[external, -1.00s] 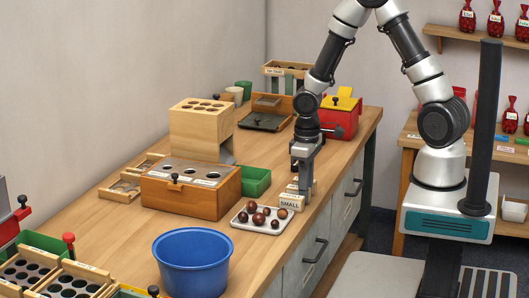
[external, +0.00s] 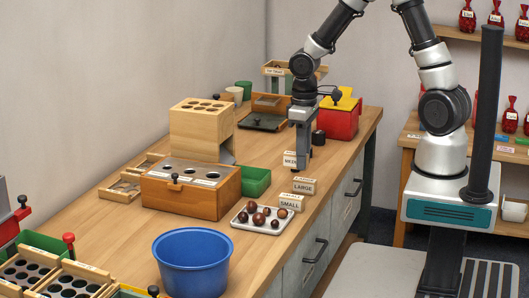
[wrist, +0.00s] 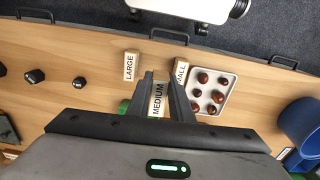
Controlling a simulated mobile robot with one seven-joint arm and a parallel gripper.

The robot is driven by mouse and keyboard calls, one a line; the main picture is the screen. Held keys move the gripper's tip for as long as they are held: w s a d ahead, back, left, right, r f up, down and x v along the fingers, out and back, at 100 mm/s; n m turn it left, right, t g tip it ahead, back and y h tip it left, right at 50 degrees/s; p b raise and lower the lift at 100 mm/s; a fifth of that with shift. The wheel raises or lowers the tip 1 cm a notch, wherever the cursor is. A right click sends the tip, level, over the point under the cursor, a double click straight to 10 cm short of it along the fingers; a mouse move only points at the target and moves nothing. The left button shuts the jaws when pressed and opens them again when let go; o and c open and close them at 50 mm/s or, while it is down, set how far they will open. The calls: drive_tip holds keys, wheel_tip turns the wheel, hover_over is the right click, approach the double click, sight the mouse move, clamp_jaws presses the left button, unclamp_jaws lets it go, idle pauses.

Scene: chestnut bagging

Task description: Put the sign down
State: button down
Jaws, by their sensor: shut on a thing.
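My gripper (external: 301,168) is shut on the wooden sign marked MEDIUM (external: 290,160), which is partly hidden by the fingers in the external view. In the wrist view the MEDIUM sign (wrist: 158,99) sits between the two fingertips (wrist: 160,84). It appears raised; its height over the table is hard to judge. The LARGE sign (external: 303,186) and the SMALL sign (external: 291,202) stand near the table's front edge, close to the chestnut tray. The wrist view shows the LARGE sign (wrist: 131,67) left of the fingers and the SMALL sign (wrist: 181,72) right of them, partly covered.
A green bin (external: 256,181) and wooden sorting box (external: 191,187) are to the left. A red box (external: 338,122) stands behind.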

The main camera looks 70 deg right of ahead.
drive_tip(key=w+a+n, duration=0.2)
drive_tip(key=a+n, duration=0.1)
drive_tip(key=a, duration=0.7)
drive_tip(key=w+a+n+b, duration=0.1)
drive_tip(key=w+a+n, duration=0.2)
drive_tip(key=a, duration=0.8)
drive_tip(key=w+a+n, duration=0.2)
drive_tip(key=a+n, duration=0.1)
drive_tip(key=a, duration=0.7)
wheel_tip(320, 180, down, 10)
drive_tip(key=shift+w+r+b, duration=0.1)
drive_tip(key=shift+b, duration=0.95)
drive_tip(key=shift+f, duration=0.25)
drive_tip(key=c, duration=1.6)
unclamp_jaws()
